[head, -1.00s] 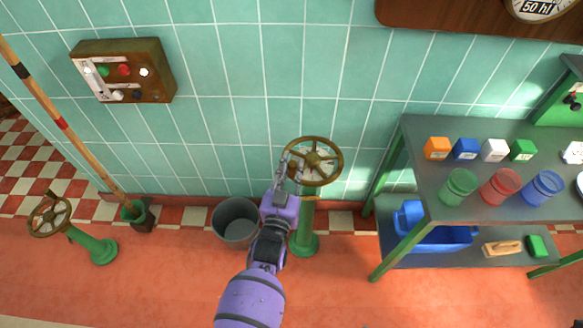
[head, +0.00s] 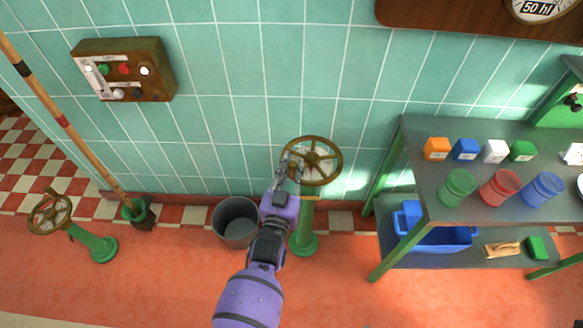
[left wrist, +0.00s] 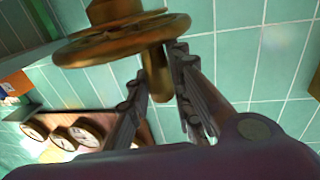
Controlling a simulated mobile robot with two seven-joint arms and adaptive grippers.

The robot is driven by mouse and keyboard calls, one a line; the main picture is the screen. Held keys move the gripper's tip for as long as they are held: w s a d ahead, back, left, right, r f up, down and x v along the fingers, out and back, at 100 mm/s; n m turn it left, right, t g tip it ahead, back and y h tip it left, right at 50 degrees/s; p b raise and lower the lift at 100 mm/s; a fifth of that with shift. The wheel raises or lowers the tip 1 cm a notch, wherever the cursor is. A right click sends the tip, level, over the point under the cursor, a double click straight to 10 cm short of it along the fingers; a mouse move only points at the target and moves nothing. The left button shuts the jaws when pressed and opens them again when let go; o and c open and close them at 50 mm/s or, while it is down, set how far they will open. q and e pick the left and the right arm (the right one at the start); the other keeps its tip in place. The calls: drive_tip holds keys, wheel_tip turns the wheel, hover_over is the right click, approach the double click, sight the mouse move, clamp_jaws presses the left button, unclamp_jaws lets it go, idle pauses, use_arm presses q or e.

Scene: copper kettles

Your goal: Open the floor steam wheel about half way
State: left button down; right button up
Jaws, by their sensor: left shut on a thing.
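A brass handwheel (head: 318,160) sits on a green floor pedestal (head: 304,242) in the middle of the head view. My left gripper (head: 289,169), on the purple arm, is at the wheel's left rim. In the left wrist view the wheel (left wrist: 100,42) fills the upper left, and a brass handle (left wrist: 157,78) hangs from its rim between the fingers of my left gripper (left wrist: 160,92). The gripper is shut on this handle. A second brass wheel (head: 49,213) on a green pedestal (head: 98,247) stands at the far left, untouched. My right gripper is out of view.
A grey bucket (head: 236,222) stands on the floor just left of the middle pedestal. A green-legged table (head: 420,185) with coloured boxes and cups is at the right. A control box (head: 124,70) hangs on the tiled wall. A long pole (head: 62,120) leans at the left.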

use_arm(q)
drive_tip(key=shift+s+d+f, duration=0.15)
drive_tip(key=shift+d+f, duration=0.2)
drive_tip(key=shift+d, duration=0.1)
drive_tip(key=c, duration=1.9)
unclamp_jaws()
drive_tip(key=o, duration=0.3)
drive_tip(key=shift+d+f, duration=0.1)
drive_tip(key=shift+o, duration=0.2)
drive_tip(key=shift+a+f, duration=0.25)
drive_tip(key=shift+a, duration=0.15)
drive_tip(key=s+a+r, duration=0.1)
drive_tip(key=s, duration=1)
drive_tip(key=shift+s+a+r, duration=0.15)
drive_tip(key=shift+s+a, duration=0.05)
drive_tip(key=shift+a, duration=0.2)
